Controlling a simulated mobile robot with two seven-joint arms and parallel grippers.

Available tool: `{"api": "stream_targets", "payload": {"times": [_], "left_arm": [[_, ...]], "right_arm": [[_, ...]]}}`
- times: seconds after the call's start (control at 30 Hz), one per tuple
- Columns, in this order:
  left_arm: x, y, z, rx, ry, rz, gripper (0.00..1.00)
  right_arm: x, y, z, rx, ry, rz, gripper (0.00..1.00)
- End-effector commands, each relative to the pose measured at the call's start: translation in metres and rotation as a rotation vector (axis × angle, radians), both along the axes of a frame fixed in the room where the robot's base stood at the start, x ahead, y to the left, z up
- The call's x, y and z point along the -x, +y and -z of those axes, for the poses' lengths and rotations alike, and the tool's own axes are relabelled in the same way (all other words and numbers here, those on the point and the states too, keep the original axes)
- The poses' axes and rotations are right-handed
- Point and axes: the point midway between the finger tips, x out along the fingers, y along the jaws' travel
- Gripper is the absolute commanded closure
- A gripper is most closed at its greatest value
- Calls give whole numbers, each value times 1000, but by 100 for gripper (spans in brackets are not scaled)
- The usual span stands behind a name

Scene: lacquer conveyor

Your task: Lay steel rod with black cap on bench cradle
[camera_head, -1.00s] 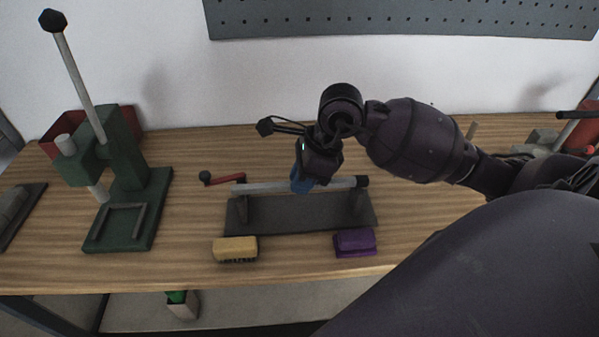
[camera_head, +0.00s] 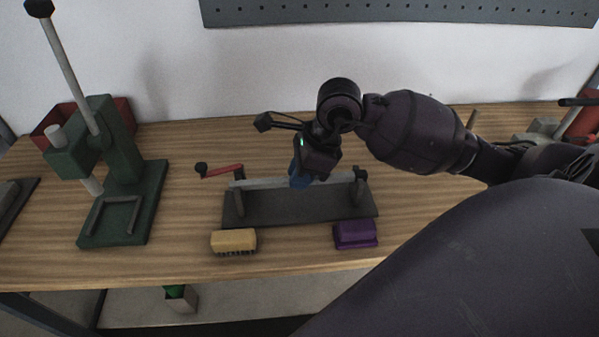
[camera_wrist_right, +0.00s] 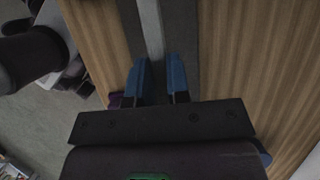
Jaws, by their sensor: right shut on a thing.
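The steel rod (camera_head: 267,183) lies roughly level, left to right, at the bench cradle's back side in the head view. Its black cap (camera_head: 361,174) is at the right end. The bench cradle (camera_head: 300,208) is a dark grey base with an upright near each end. The rod is at the tops of the uprights; I cannot tell whether it rests in them. My right gripper (camera_head: 301,181) has blue fingers shut on the rod near its middle. In the right wrist view, the rod (camera_wrist_right: 152,35) runs between the fingers (camera_wrist_right: 159,82). My left gripper is not in view.
A yellow brush (camera_head: 233,241) and a purple block (camera_head: 355,235) lie in front of the cradle. A red-handled crank (camera_head: 222,171) is behind its left end. A green press (camera_head: 122,185) stands at left. Bare wooden bench (camera_head: 185,225) lies between press and cradle.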

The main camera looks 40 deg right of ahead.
Motion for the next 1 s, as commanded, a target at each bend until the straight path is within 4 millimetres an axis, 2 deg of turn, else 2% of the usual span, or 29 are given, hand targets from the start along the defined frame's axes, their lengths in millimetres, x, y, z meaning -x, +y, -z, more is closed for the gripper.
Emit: {"api": "stream_targets", "payload": {"times": [0.2, 0.23, 0.4, 0.77, 1.0], "left_arm": [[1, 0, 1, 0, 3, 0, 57], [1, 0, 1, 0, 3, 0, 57], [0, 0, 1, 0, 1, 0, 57], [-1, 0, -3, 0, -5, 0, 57], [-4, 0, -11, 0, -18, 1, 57]], "right_arm": [[0, 0, -1, 0, -2, -1, 100], [0, 0, -1, 0, -2, -1, 79], [0, 0, 0, -1, -1, -1, 53], [0, 0, -1, 0, 0, -1, 53], [7, -12, -35, 5, -4, -1, 53]]}}
